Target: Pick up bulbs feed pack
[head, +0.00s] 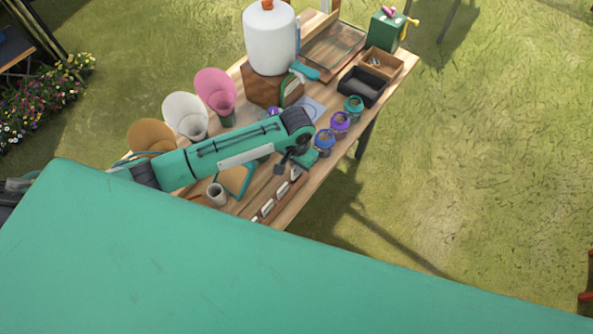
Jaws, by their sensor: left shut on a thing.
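My left arm reaches in from the left across the wooden table, its wrist bent down over the front right part. My left gripper (293,162) is small and dark here, shut on a small green thing (306,158) near the table's right edge. No label can be read, so I cannot tell for sure that this is the bulbs feed pack. I also cannot tell whether it touches the tabletop. No other pack can be made out clearly. My right gripper is not in view.
Blue (325,141), purple (340,122) and teal (354,105) jars stand in a row beside the gripper. Behind are a black tray (362,87) and a white tank (269,38). Pink (215,90), white (185,115) and brown (152,137) cones line the left. A grey cup (217,193) is in front.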

